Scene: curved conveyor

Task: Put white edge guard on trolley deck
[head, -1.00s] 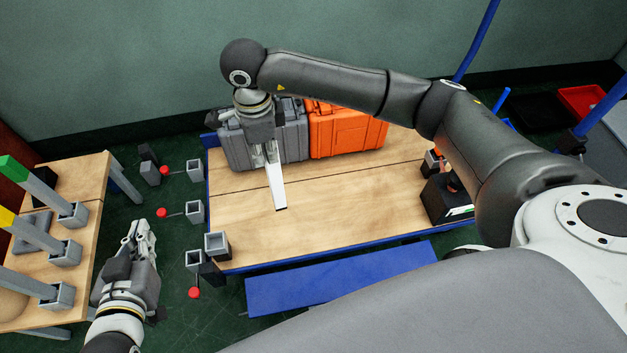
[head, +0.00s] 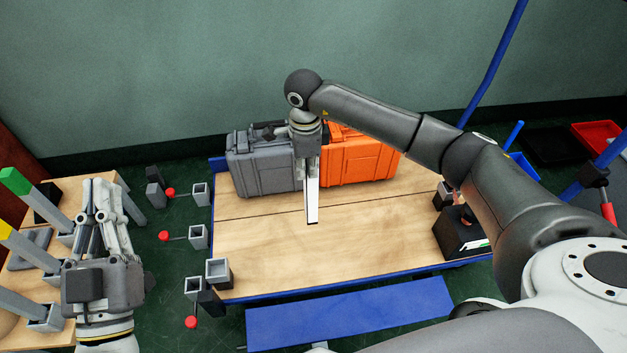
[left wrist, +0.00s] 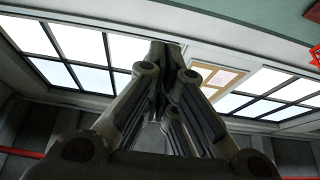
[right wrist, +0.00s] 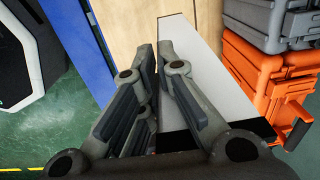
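The white edge guard (head: 312,200) is a long white strip with a dark end. In the head view it hangs lengthwise from my right gripper (head: 308,160), over the wooden trolley deck (head: 260,245). My right gripper is shut on it; the right wrist view shows the guard (right wrist: 212,85) beside and between the fingers (right wrist: 157,65). I cannot tell whether its lower end touches the deck. My left gripper (head: 103,188) is empty at the left, by the wooden bench. Its fingertips converge in the left wrist view (left wrist: 167,48).
A grey case (head: 262,165) and an orange case (head: 355,162) stand at the deck's back edge. A black box (head: 462,233) is at its right. Grey square sockets (head: 198,237) and red knobs line the left side. The deck's middle and front are clear.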

